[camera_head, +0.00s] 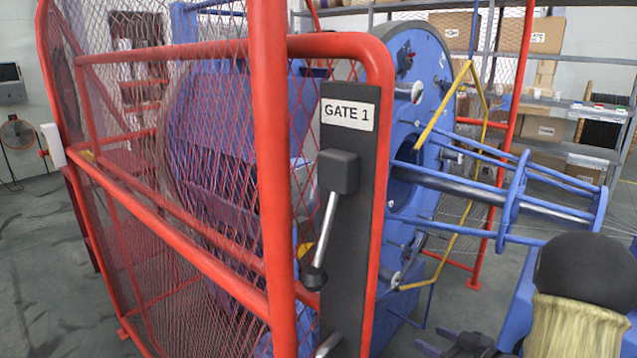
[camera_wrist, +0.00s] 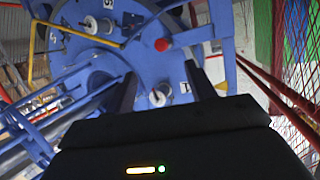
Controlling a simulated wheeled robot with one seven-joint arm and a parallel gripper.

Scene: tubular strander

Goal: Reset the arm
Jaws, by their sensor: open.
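My gripper (camera_wrist: 162,70) is open in the wrist view, with two dark fingers apart and nothing visible between them. Beyond the fingers is the blue strander (camera_wrist: 105,62) with its round plates, pale hubs and a red knob (camera_wrist: 162,45). The view is tilted and somewhat blurred. In the head view, dark jaw-like parts, seemingly my gripper (camera_head: 462,344), show at the bottom edge, low in front of the machine. Most of my arm is out of that view.
A red mesh guard with a GATE 1 plate (camera_head: 348,113) and a lever handle (camera_head: 325,235) stands close ahead. Blue rods (camera_head: 480,190) reach right from the machine. A black dome over tan bristles (camera_head: 580,325) is at lower right. Shelves with boxes (camera_head: 540,35) stand behind.

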